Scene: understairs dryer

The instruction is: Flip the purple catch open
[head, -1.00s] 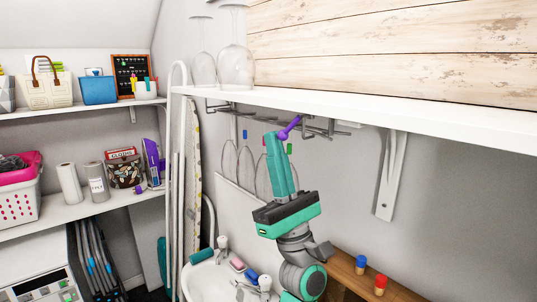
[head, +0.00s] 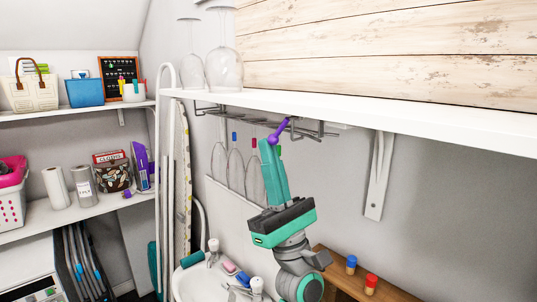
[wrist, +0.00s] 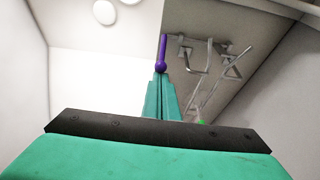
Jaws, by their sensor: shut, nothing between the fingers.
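The purple catch (head: 279,130) is a short bar with a rounded lower end, at the wire rack under the white shelf. In the head view it slants up to the right. My gripper (head: 266,144) points up from below, its teal fingers together and empty. Its tips are at or very close to the catch's rounded lower end. In the wrist view the catch (wrist: 162,56) stands upright just beyond the closed fingertips (wrist: 161,76). I cannot tell whether they touch.
The white shelf (head: 350,104) runs just above my gripper, with a bracket (head: 379,178) to the right. Stemmed glasses (head: 224,68) stand on the shelf. A sink (head: 190,284) is below.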

